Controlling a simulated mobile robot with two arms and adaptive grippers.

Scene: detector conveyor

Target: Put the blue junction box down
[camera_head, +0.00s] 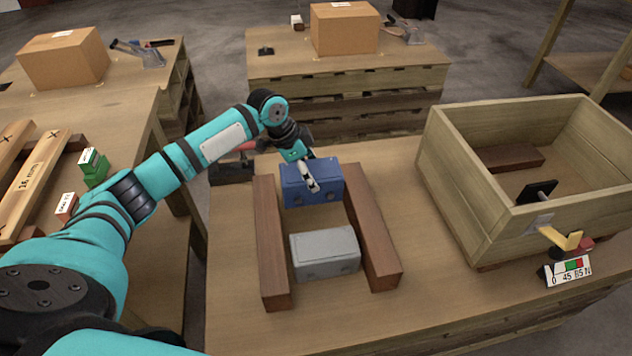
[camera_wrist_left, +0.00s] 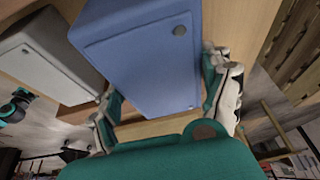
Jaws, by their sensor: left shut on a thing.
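The blue junction box (camera_head: 322,190) is in the head view between two brown wooden rails, at their far end. My left gripper (camera_head: 308,176) reaches it from the far left and is shut on it. In the left wrist view the blue box (camera_wrist_left: 145,55) fills the middle, with the fingers of my left gripper (camera_wrist_left: 165,95) on either side of it. I cannot tell whether the box touches the table. A grey junction box (camera_head: 325,254) stands between the rails, nearer than the blue one; it also shows in the left wrist view (camera_wrist_left: 45,75). My right gripper is out of view.
The left rail (camera_head: 269,245) and right rail (camera_head: 372,230) flank both boxes on the wooden table (camera_head: 440,290). A large open wooden crate (camera_head: 468,200) stands at the right. A dark tool with a red part (camera_head: 232,170) lies left of the blue box.

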